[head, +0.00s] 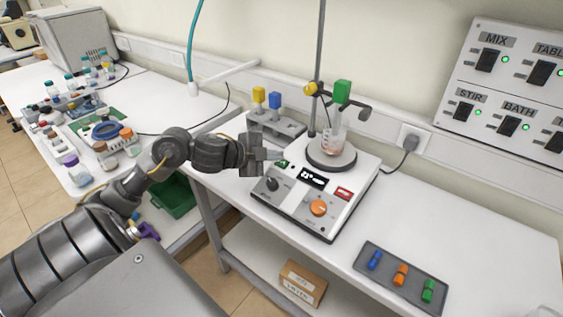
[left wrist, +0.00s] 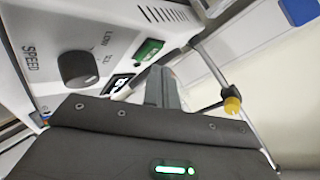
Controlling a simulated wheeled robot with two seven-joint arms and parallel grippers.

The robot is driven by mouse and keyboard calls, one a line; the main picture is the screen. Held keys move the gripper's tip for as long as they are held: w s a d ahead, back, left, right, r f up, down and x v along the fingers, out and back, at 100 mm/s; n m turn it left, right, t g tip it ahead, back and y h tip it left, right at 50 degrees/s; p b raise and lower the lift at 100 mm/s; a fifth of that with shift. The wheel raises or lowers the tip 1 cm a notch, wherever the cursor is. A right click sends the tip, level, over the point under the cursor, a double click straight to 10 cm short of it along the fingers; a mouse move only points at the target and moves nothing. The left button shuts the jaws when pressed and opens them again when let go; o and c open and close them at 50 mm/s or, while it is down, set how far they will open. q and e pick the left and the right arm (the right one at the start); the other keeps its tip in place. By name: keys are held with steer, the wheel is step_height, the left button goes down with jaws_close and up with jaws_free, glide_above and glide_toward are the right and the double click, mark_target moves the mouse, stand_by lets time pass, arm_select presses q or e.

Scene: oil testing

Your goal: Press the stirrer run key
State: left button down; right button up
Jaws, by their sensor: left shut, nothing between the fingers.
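The stirrer (head: 290,206) is a white box with a beaker (head: 333,140) on its round plate. Its front panel has a dark speed knob (head: 272,184), a lit display (head: 314,178), an orange knob (head: 319,207), a red key (head: 343,193) and a green key (head: 283,163). My left gripper (head: 279,155) is shut and empty, its fingertips close beside the green key. In the left wrist view the fingers (left wrist: 162,82) stand just by the green key (left wrist: 149,49); I cannot tell whether they touch it. The dark knob (left wrist: 78,68) is to their left.
A stand rod (head: 319,60) with a yellow-knobbed clamp rises behind the stirrer. A rack with yellow and blue-capped items (head: 275,128) stands behind my gripper. A grey tray (head: 375,281) with small coloured pieces lies at front right. A wall switch panel (head: 510,85) is at the right.

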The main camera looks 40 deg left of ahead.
arm_select(q)
steer(key=shift+f, duration=0.15)
steer(key=shift+w+f, duration=0.15)
steer(key=shift+f, duration=0.05)
steer(key=shift+w+f+b, duration=0.1)
steer(key=shift+f+b, duration=0.25)
steer(key=shift+f, duration=0.05)
stand_by(0.7)
steer(key=shift+r, duration=0.1)
steer(key=shift+s+r+p, duration=0.25)
steer(key=shift+r+p, duration=0.45)
steer(key=shift+p, duration=0.25)
steer(key=r+p, duration=0.1)
steer(key=s+r+p, duration=0.1)
steer(key=r+p, duration=0.2)
steer(key=shift+s+r+p, duration=0.35)
steer(key=shift+p, duration=0.05)
